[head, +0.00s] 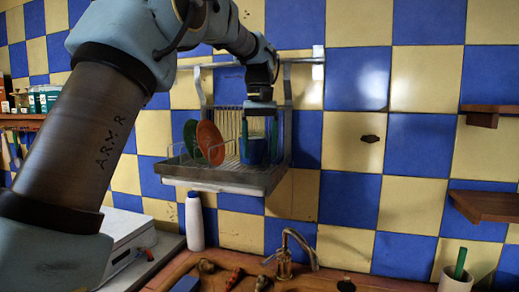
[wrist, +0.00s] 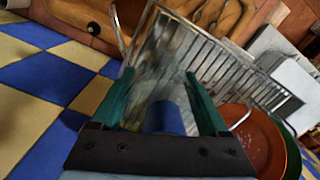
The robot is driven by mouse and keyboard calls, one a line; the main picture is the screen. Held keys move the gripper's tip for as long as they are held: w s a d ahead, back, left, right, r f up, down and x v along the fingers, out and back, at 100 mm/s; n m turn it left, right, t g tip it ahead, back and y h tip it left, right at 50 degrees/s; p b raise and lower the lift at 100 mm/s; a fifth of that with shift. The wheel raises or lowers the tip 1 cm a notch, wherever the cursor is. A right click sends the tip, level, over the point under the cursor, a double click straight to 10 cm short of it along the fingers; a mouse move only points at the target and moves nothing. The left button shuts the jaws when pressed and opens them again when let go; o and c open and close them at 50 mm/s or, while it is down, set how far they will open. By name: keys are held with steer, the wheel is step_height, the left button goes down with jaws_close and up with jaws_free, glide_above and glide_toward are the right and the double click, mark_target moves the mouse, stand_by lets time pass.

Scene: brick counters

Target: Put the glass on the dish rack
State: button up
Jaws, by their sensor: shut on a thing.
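The dish rack (head: 222,187) hangs from a wall rail in the head view, and its wire bars (wrist: 222,62) fill much of the wrist view. My gripper (head: 259,146) points down inside the right part of the rack, with green fingers. It is shut on a blue glass (wrist: 166,118), seen between the fingers in the wrist view. In the head view the glass (head: 256,153) looks upright, low over the rack's floor. I cannot tell whether its base touches the rack.
An orange plate (head: 210,143) and a green plate (head: 190,138) stand in the rack, left of the glass. Below are a white bottle (head: 195,222), a faucet (head: 285,255) and a wooden counter (head: 335,278). Wooden shelves (head: 485,206) are at right.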

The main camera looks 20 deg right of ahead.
steer(key=shift+f, duration=0.4)
steer(key=shift+f, duration=0.1)
steer(key=o, duration=1.4)
step_height(320, 180, up, 12)
steer(key=shift+s, duration=0.1)
